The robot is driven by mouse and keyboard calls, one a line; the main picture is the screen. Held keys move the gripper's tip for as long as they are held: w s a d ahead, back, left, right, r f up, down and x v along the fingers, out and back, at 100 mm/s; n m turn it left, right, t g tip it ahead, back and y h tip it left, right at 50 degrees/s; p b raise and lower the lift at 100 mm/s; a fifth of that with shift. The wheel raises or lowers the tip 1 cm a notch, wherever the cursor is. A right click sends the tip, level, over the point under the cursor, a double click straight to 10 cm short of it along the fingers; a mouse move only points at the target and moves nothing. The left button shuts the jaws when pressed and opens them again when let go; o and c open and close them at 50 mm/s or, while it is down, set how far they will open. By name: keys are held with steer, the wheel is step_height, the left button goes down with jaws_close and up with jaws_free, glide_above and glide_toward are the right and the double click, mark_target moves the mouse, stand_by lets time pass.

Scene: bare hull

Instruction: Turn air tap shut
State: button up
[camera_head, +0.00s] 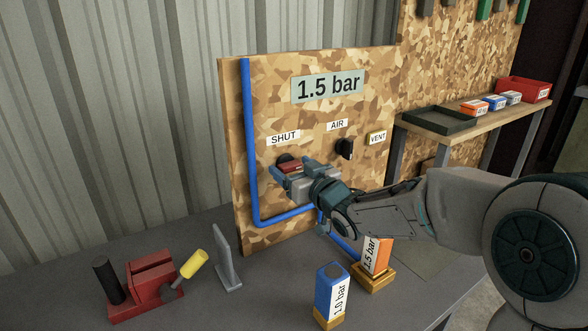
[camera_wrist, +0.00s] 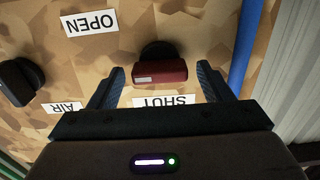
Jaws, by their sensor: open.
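The air tap has a red handle (camera_wrist: 159,72) on a dark round base, mounted on the chipboard panel (camera_head: 378,70). In the wrist view the handle lies crosswise, between an OPEN label (camera_wrist: 91,23) and a SHUT label (camera_wrist: 165,102). My gripper (camera_wrist: 160,84) is open, with one finger on each side of the handle. I see small gaps between the fingers and the handle ends. In the head view the red handle (camera_head: 290,167) is partly hidden by my gripper (camera_head: 284,177), below the SHUT label (camera_head: 283,139).
A black knob (camera_head: 344,149) under an AIR label sits right of the tap. A blue pipe (camera_head: 249,140) runs down the panel's left side. Blue (camera_head: 331,290) and orange (camera_head: 376,255) blocks stand on the bench below my arm. A red vise-like fixture (camera_head: 150,285) stands front left.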

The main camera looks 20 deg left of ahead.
steer(key=c, duration=1)
